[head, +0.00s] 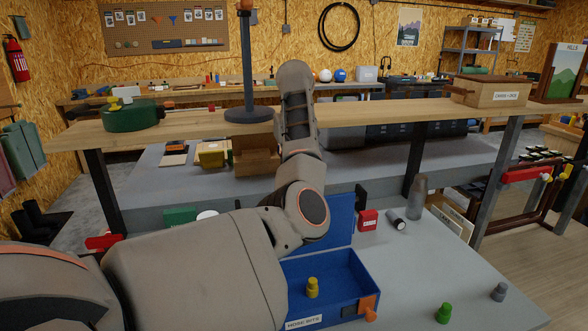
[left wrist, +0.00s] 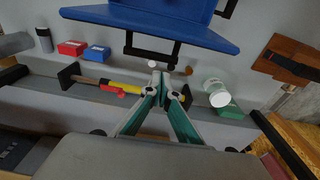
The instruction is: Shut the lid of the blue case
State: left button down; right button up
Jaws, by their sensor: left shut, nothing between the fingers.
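The blue case (head: 335,290) stands on the bench at lower centre of the head view. Its lid (head: 341,212) is raised at the back, partly hidden by my left arm. A yellow peg-like piece (head: 312,288) stands inside, and an orange piece (head: 368,306) sits at the front right corner. In the left wrist view a blue panel, apparently the lid (left wrist: 150,27), fills the top, with a black handle-like bar (left wrist: 150,52). My left gripper (left wrist: 161,77) is shut and empty just below that bar; I cannot tell whether they touch. It is hidden in the head view. My right gripper is out of view.
A red box (head: 368,220) and a dark cylinder (head: 397,220) lie right of the lid. A green piece (head: 444,312) and a grey piece (head: 499,291) stand on the right of the bench. A raised wooden shelf (head: 380,110) crosses behind. The bench's right middle is clear.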

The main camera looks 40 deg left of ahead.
pick_arm(q)
jog(key=f, duration=0.5)
jog(key=shift+w+a+f+b, duration=0.2)
jog(key=shift+w+f+b, duration=0.1)
jog(key=shift+f, duration=0.1)
jog(key=shift+a, duration=0.1)
